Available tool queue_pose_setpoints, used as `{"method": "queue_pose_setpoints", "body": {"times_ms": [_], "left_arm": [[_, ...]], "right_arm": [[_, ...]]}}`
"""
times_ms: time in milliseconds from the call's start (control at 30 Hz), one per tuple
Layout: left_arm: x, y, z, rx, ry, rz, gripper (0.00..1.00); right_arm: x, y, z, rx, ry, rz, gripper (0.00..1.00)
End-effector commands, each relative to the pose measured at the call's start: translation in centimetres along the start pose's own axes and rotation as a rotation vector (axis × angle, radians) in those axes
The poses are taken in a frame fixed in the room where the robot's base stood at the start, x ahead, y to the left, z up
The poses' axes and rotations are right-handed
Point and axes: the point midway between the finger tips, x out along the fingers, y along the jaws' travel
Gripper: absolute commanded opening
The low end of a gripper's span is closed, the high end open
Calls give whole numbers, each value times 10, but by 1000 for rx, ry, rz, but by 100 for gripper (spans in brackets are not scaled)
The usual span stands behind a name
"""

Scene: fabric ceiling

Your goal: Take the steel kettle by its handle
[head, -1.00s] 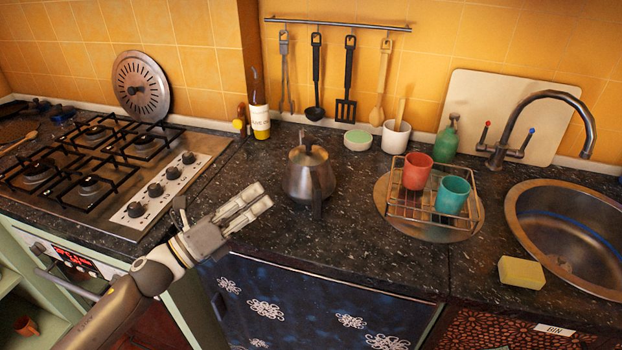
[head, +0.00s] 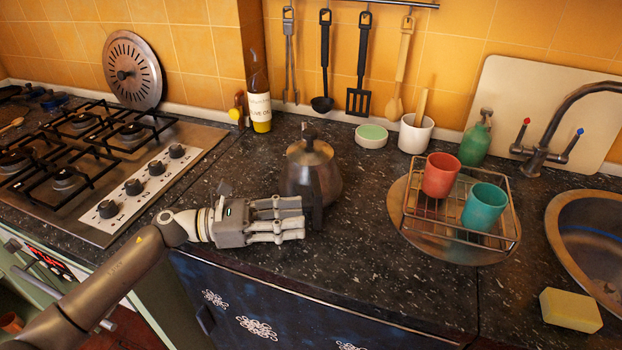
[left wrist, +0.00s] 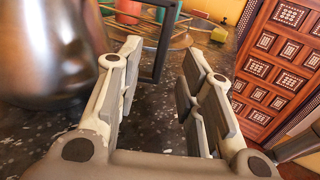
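The steel kettle (head: 311,172) stands upright on the dark speckled counter. Its dark handle (head: 317,207) faces the front of the counter. My left gripper (head: 298,218) is low over the counter, just left of the handle, with its fingers pointing right. In the left wrist view the kettle's shiny body (left wrist: 45,45) fills the upper left, beside the fingers. The dark handle (left wrist: 158,68) shows between the spread fingertips, with a gap to each finger. The left gripper is open and empty. My right gripper is not in view.
A wire rack (head: 455,232) with a red cup (head: 440,176) and a teal cup (head: 484,206) stands right of the kettle. The gas hob (head: 75,165) is at left. An oil bottle (head: 259,100) stands behind. Counter between kettle and rack is clear.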

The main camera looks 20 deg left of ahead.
Motion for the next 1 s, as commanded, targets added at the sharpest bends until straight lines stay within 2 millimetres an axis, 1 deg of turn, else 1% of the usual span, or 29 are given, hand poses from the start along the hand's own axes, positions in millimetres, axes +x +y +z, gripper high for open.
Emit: {"method": "queue_pose_setpoints", "body": {"times_ms": [67, 167, 233, 333, 400, 500, 700, 733, 833, 900, 1000], "left_arm": [[5, 0, 1, 0, 0, 0, 35], [15, 0, 3, -2, -2, 0, 35], [27, -1, 4, -2, -3, -1, 35], [42, 0, 3, -1, -3, 1, 35], [50, -1, 1, -2, -2, 1, 35], [55, -1, 0, -1, 0, 1, 35], [56, -1, -2, -1, 1, 1, 35], [56, -1, -2, -1, 1, 1, 32], [55, -1, -2, -1, 1, 1, 19], [55, -1, -2, -1, 1, 1, 10], [55, -1, -2, -1, 1, 1, 0]], "right_arm": [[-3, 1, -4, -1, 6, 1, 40], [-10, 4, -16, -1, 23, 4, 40], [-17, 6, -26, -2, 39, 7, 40], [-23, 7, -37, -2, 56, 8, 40], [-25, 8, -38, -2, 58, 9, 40], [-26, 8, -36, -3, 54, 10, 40], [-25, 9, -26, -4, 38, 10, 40], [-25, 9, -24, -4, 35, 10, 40], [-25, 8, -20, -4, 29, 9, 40], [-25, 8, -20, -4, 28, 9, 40], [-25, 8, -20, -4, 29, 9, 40]]}}
